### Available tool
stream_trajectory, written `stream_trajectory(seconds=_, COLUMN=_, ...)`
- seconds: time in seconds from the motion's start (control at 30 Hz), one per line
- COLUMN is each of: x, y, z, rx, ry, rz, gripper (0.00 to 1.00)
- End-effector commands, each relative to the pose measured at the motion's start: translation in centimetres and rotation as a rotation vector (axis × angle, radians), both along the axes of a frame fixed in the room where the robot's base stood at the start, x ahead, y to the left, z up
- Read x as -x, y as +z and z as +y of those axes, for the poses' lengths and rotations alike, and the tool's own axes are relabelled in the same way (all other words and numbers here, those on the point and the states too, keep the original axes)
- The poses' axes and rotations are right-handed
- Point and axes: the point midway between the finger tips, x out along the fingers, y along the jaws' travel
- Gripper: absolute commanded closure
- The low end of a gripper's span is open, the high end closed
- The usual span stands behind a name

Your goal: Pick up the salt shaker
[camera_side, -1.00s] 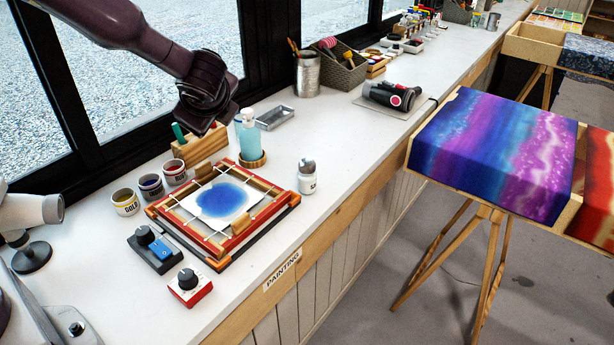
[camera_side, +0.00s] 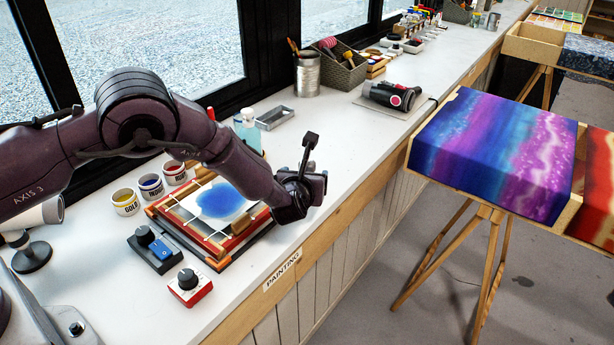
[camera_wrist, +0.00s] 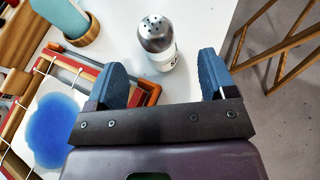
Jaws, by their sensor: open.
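The salt shaker (camera_wrist: 156,44) is a small white jar with a domed metal top with holes. In the wrist view it stands upright on the white bench, beyond and between my fingers, apart from both. My gripper (camera_wrist: 163,75) is open and empty, its two blue finger pads on either side of the line to the shaker. In the side view my gripper (camera_side: 310,165) hangs over the bench's front edge where the shaker stood in sight, and my arm now hides the shaker there.
A wooden frame (camera_side: 165,215) with a blue-painted cloth (camera_side: 218,200) lies left of the shaker. A blue bottle (camera_side: 247,128) stands behind. Paint pots (camera_side: 151,186) and a red knob box (camera_side: 189,287) are further left.

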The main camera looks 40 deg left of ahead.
Motion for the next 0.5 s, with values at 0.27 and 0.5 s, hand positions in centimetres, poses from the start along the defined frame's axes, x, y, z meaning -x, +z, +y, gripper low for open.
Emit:
stream_trajectory(seconds=0.27, x=-1.8, y=-0.8, z=1.3, rx=0.001, ry=0.003, rz=0.000, gripper=0.23)
stream_trajectory(seconds=0.5, x=-4.4, y=-1.8, z=2.8, rx=0.003, ry=0.002, rz=0.001, gripper=0.23)
